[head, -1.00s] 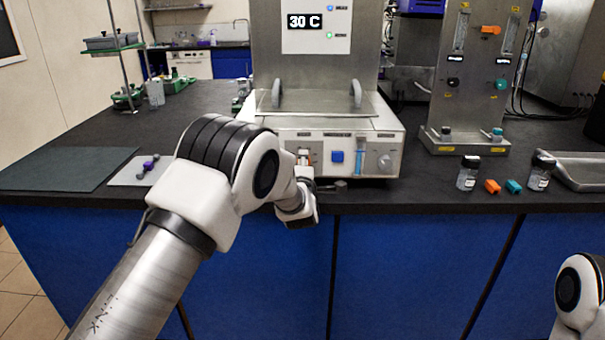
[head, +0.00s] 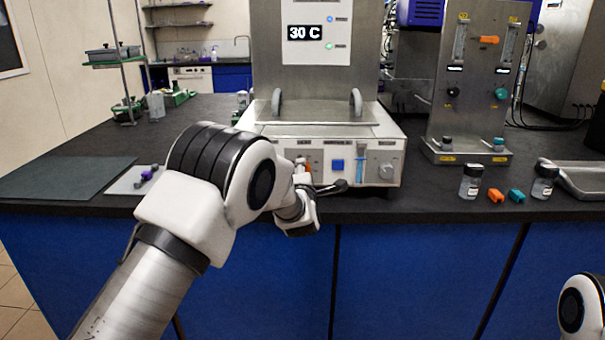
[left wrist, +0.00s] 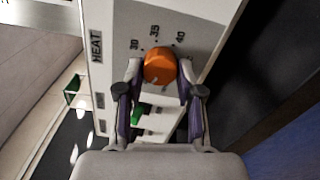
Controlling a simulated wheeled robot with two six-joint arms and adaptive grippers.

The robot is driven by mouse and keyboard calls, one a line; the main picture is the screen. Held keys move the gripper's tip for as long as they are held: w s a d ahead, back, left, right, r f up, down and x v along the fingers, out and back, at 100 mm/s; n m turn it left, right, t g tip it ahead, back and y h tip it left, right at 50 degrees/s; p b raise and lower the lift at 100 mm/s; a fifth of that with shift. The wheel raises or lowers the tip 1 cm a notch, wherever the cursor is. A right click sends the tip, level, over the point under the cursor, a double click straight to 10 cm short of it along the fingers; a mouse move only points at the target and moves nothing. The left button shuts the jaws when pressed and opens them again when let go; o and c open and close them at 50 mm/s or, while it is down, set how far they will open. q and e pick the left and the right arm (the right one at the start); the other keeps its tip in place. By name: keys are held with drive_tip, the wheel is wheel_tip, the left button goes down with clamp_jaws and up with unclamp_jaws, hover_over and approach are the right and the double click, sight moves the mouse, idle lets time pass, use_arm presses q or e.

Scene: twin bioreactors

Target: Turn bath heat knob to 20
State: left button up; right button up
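The orange heat knob (left wrist: 160,65) is on the bath's pale front panel, beside the HEAT label (left wrist: 97,47) and dial marks 30, 35 and 40. A small part of it shows in the head view (head: 308,164), mostly hidden by my arm. My left gripper (left wrist: 159,70) is open with its fingertips on either side of the knob; small gaps seem to remain, though contact is hard to judge. The bath display (head: 304,32) reads 30 C. My right gripper is out of view; only part of my right arm shows at the lower right.
Vials (head: 471,182), orange and teal pieces (head: 496,196) and a metal tray (head: 583,180) lie to the right. The dark bench (head: 430,205) is clear in front of the bath.

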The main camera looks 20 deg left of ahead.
use_arm(q)
drive_tip(key=o, duration=0.4)
drive_tip(key=shift+w, duration=0.1)
drive_tip(key=shift+o, duration=0.2)
drive_tip(key=v, duration=0.7)
drive_tip(key=shift+s, duration=0.25)
